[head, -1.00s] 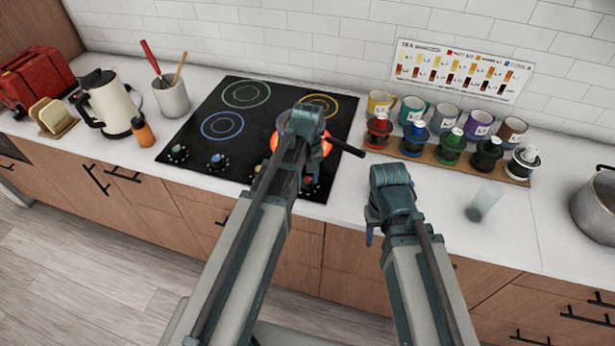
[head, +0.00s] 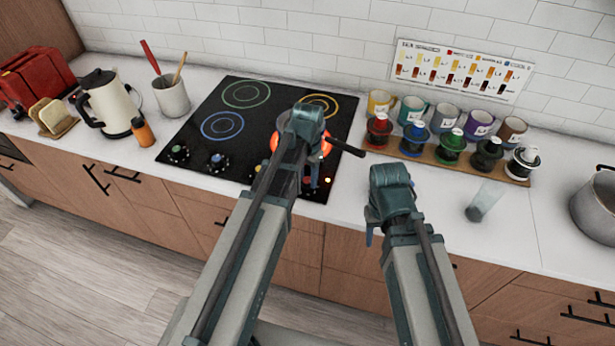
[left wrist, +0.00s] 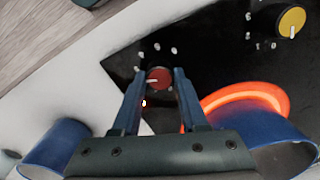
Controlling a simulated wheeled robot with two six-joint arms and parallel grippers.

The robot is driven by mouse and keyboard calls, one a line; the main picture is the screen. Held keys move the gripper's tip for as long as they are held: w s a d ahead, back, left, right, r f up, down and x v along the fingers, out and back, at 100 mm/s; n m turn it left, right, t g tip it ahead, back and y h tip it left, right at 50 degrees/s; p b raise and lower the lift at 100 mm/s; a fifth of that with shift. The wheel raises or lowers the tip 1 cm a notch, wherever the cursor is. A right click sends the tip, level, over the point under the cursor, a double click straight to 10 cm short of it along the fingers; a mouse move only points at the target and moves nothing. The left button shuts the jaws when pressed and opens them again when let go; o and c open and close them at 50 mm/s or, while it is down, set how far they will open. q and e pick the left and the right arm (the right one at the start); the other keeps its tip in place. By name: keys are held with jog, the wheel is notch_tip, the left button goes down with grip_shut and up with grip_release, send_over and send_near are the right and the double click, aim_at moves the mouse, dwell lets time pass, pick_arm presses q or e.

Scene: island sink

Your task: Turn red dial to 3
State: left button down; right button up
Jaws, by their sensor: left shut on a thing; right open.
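The red dial (left wrist: 158,80) sits on the black cooktop near its front corner in the left wrist view. Its white pointer mark points left in that view, and small white marks stand around it; I cannot read the numbers. My left gripper (left wrist: 159,73) has a finger on either side of the dial and is shut on it. In the head view my left gripper (head: 308,181) is at the cooktop's front right, and my arm largely hides the dial. My right gripper (head: 371,237) is open and partly hidden in front of the counter, away from the cooktop.
The front right burner (left wrist: 255,100) glows orange, with a dark-handled pan (head: 345,147) at it. A yellow dial (left wrist: 291,21) is beside the red one. A blue dial (head: 218,161) is further left. A rack (head: 440,160) with mugs behind stands right. A glass (head: 484,200) stands at right.

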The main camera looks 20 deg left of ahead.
aim_at(308, 180)
pick_arm(q)
jog(key=shift+m, duration=0.7)
jog(key=shift+c, duration=2.2)
grip_release()
notch_tip(308, 180, up, 14)
jog(key=p, duration=1.3)
jog(key=shift+p, duration=0.4)
jog(key=shift+f, duration=0.15)
